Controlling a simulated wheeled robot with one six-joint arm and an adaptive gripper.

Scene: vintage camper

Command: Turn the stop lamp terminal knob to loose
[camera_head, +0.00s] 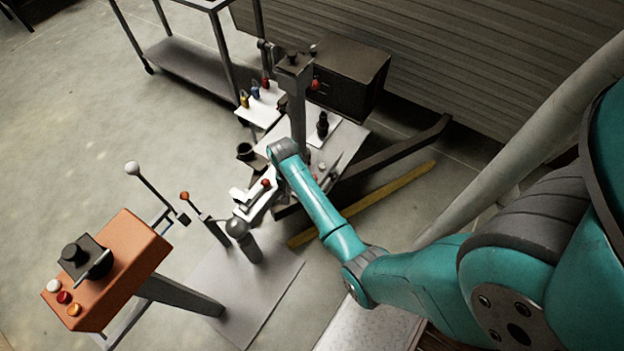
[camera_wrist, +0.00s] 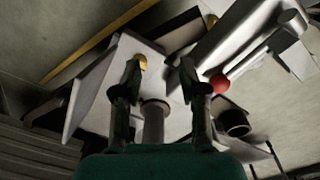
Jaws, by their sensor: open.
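In the wrist view my gripper (camera_wrist: 160,68) is open, its two dark fingers apart. A yellow knob (camera_wrist: 140,62) on a pale panel (camera_wrist: 95,95) shows by the left fingertip; I cannot tell whether they touch. A grey post with a round collar (camera_wrist: 153,108) shows between the fingers, lower down. In the head view a small white panel (camera_head: 262,110) carries yellow (camera_head: 244,99), blue (camera_head: 255,90) and red (camera_head: 265,84) terminals. No label is readable, so I cannot tell which is the stop lamp knob. My arm hides the fingers in the head view.
A red ball (camera_wrist: 219,83) on a pale lever is close right of the right finger. A dark cup (camera_wrist: 235,122) stands below it. In the head view, an orange control box (camera_head: 125,255), levers (camera_head: 205,225) and a dark cabinet (camera_head: 350,78) surround the work stand.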

